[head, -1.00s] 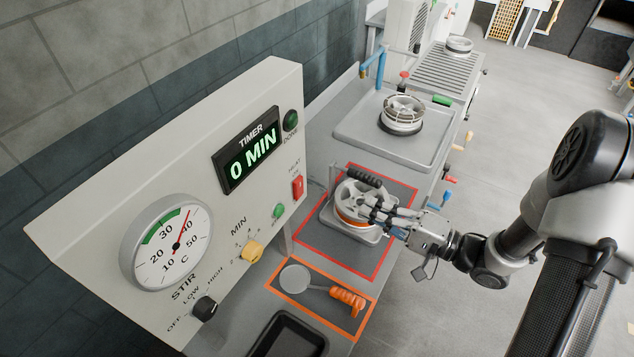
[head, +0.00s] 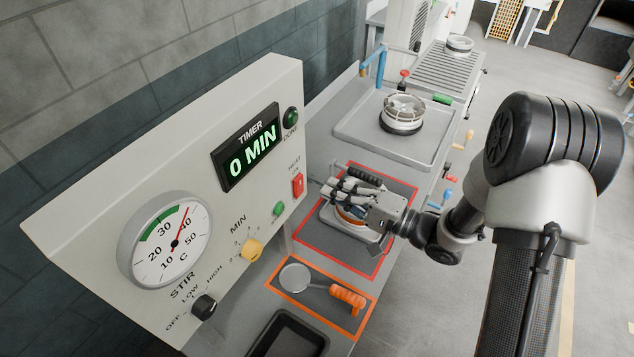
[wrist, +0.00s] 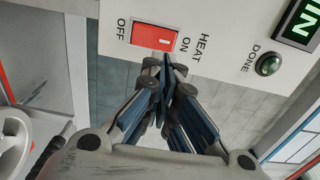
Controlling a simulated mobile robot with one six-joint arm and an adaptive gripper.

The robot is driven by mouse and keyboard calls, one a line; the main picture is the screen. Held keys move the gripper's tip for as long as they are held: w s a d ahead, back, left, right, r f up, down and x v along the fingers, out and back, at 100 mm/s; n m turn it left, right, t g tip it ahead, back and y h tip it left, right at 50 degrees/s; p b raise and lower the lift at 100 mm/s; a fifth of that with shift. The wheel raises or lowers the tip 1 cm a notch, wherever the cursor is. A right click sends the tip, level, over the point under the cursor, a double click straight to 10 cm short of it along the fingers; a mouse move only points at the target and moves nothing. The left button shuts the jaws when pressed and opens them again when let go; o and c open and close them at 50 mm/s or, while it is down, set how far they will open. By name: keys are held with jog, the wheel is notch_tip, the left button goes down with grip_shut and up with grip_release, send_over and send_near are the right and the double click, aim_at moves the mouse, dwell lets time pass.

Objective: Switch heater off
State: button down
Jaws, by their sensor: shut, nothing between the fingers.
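The red heat switch (head: 298,185) is on the right edge of the pale control panel (head: 100,215). In the wrist view the red switch (wrist: 153,36) lies between the OFF and ON labels, with a light mark near its ON end.
A yellow knob (head: 252,249), a green button (head: 279,208) and a black stir knob (head: 204,306) share the panel.

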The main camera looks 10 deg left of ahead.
aim_at(301, 173)
jog(key=x, duration=0.5)
jog(key=p, duration=0.1)
jog(key=r+p, duration=0.1)
jog(key=shift+w+a+h+p, duration=0.1)
jog(key=shift+a+h+p, duration=0.15)
jog(key=shift+h+p, duration=0.15)
jog(key=shift+f+b, duration=0.3)
jog(key=shift+f, duration=0.05)
